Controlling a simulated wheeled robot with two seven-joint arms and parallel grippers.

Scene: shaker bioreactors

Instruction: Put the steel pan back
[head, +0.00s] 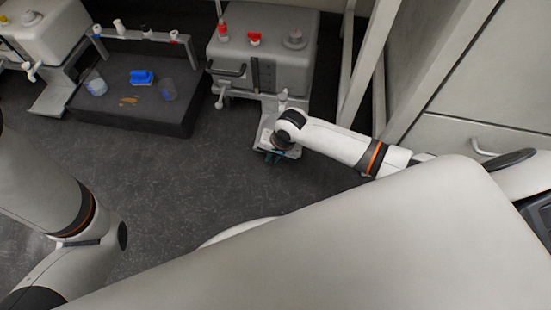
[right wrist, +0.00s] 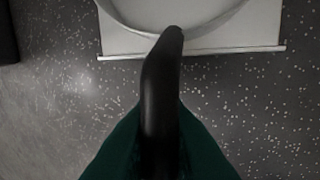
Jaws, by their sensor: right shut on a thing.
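In the right wrist view, the steel pan (right wrist: 162,75) shows its long black handle in the middle and part of its pale round rim at the top. The round part lies over a flat white plate (right wrist: 258,36); whether it touches the plate cannot be told. My right gripper (right wrist: 160,135) has its green fingers shut on the black handle. In the head view my right gripper (head: 272,157) is low, in front of the grey box-shaped unit (head: 262,50), and my wrist mostly hides the pan. My left gripper is outside the views; only the left arm shows.
A dark low platform (head: 130,112) at left carries a blue item (head: 142,76) and two clear cups. Another grey unit (head: 45,30) stands at far left. A pale frame (head: 362,60) and a drawer front (head: 450,145) stand at right. The speckled floor between is clear.

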